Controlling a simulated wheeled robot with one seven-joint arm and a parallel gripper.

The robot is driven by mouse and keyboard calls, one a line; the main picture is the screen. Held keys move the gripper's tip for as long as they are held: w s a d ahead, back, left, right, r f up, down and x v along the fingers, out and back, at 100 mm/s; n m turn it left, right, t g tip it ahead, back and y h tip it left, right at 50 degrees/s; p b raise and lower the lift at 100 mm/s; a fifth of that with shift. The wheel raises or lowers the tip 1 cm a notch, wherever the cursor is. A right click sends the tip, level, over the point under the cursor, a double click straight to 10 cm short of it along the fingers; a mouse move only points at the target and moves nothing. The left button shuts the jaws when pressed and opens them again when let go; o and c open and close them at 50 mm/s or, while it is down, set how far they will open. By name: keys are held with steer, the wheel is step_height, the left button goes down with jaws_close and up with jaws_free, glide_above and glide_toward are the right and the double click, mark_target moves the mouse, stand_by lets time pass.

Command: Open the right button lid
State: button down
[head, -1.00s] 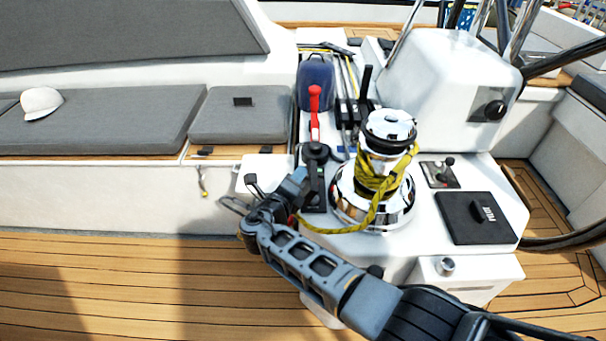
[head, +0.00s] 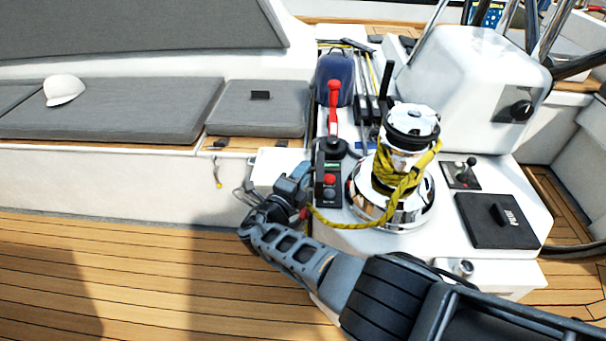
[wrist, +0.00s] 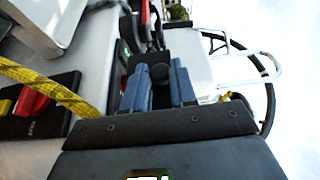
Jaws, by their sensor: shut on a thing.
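The button panel (head: 329,190) is a small black box left of the winch, with a red button (head: 329,179) showing. A thin dark upright piece (head: 320,160) at its left edge looks like the right button lid, raised. My gripper (head: 303,176) is just left of the panel. In the wrist view, my gripper (wrist: 160,76) has its two blue-grey fingers closed about a dark piece that seems to be the lid; the fingers hide much of it. A red button (wrist: 32,100) shows at left there, beyond the rope.
The chrome winch (head: 392,190) with yellow rope (head: 395,178) stands close to the right of the panel. A red-handled lever (head: 334,110) rises behind it. Grey cushions (head: 258,108) lie at left. The wooden deck (head: 110,280) in front is clear.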

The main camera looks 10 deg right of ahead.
steer(key=c, duration=1.2)
jaws_free()
steer(key=shift+c, duration=0.2)
steer(key=p+v, duration=0.2)
steer(key=v, duration=0.5)
steer(key=shift+s+a, duration=0.2)
steer(key=shift+s, duration=0.1)
